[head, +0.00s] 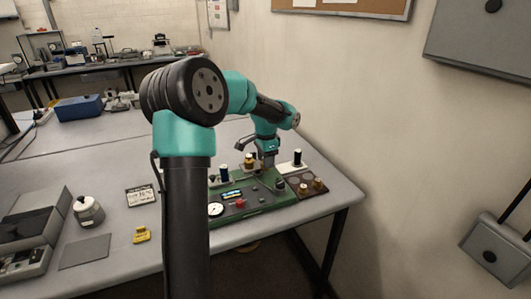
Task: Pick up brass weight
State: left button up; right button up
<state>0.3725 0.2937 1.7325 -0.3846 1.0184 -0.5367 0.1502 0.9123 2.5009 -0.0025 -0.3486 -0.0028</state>
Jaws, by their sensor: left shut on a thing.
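My left gripper (267,163) is small in the head view and hangs over the back of the green device. It is shut on what looks like a brass weight, mostly hidden by the fingers. Two brass weights (303,188) (318,184) sit on a dark brown plate (322,191) to the right of the device. Another brass-coloured piece with a dark top (249,160) stands just left of the gripper. My right gripper is not in view.
The green device (262,206) carries a round gauge (216,209) and a red knob (240,203). A blue-topped piece (224,173) and a black-topped piece (297,158) stand behind it. A lidded pot (88,211) and a yellow block (141,235) are at left.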

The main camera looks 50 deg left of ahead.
pick_arm(q)
jog(key=s+d, duration=0.4)
jog(key=d, duration=0.1)
jog(key=shift+s+d+r, duration=0.15)
jog(key=shift+s+r, duration=0.15)
jog(key=shift+r, duration=0.05)
jog(key=w+d+f, duration=0.4)
jog(key=d+f, duration=0.2)
jog(key=d, duration=0.2)
jog(key=shift+w+d, duration=0.35)
jog(key=shift+w, duration=0.05)
jog(key=w+a, duration=0.3)
jog(key=w, duration=0.1)
jog(key=w+a+f, duration=0.1)
jog(key=w+a, duration=0.6)
jog(key=shift+w+f, duration=0.25)
jog(key=shift+w, duration=0.1)
jog(key=shift+w, duration=0.1)
